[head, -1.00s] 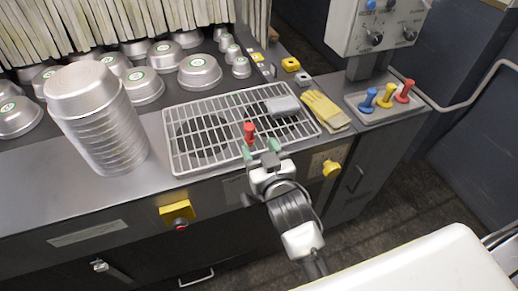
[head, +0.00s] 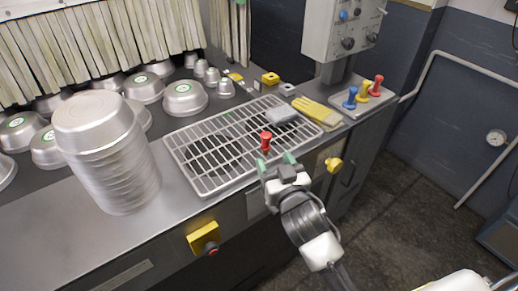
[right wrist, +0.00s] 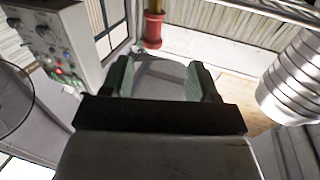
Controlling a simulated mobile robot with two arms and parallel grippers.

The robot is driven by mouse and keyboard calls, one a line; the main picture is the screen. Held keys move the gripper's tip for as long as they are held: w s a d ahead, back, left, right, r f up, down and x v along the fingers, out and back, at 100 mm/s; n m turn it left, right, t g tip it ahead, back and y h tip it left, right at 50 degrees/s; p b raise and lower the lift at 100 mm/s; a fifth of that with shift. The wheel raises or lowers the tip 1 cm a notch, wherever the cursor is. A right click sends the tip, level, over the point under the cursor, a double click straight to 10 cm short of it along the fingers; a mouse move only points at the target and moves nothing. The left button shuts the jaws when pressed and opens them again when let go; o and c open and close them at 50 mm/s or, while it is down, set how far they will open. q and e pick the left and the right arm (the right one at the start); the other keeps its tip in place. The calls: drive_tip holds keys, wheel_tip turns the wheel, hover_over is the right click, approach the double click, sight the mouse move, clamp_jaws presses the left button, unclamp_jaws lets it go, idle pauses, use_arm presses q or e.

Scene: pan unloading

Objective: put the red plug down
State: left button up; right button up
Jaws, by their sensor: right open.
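A red plug (head: 265,141) stands upright on the wire rack (head: 200,190), near its front edge. My right gripper (head: 276,162) is open and empty, just in front of the plug, its green-tipped fingers apart from it. In the right wrist view the open jaws (right wrist: 163,78) have nothing between them, and the red plug (right wrist: 153,30) shows beyond the fingertips at the top. A second red plug (head: 376,86) stands in a small grey tray (head: 345,109) at the back right, beside a blue plug (head: 350,98) and a yellow plug (head: 363,92). My left gripper is out of view.
A tall stack of metal pans (head: 110,160) stands left of the rack. Several pans sit upside down behind. A control box (head: 342,28) rises behind the tray. The front-left counter is clear.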

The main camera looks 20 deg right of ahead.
sight(267, 143)
drive_tip(key=w, duration=0.3)
drive_tip(key=w+d+p, duration=0.1)
drive_tip(key=w, duration=0.1)
drive_tip(key=shift+w+a, duration=0.25)
drive_tip(key=shift+w, duration=0.35)
drive_tip(key=w, duration=0.3)
drive_tip(key=w+p, duration=0.1)
drive_tip(key=shift+w+f, duration=0.3)
drive_tip(key=shift+f, duration=0.05)
drive_tip(key=c, duration=1.1)
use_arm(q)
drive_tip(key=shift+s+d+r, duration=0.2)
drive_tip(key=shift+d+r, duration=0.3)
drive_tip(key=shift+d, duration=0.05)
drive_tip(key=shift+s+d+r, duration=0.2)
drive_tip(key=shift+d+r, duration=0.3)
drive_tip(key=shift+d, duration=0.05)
use_arm(e)
drive_tip(key=shift+o, duration=0.2)
drive_tip(key=shift+r, duration=0.1)
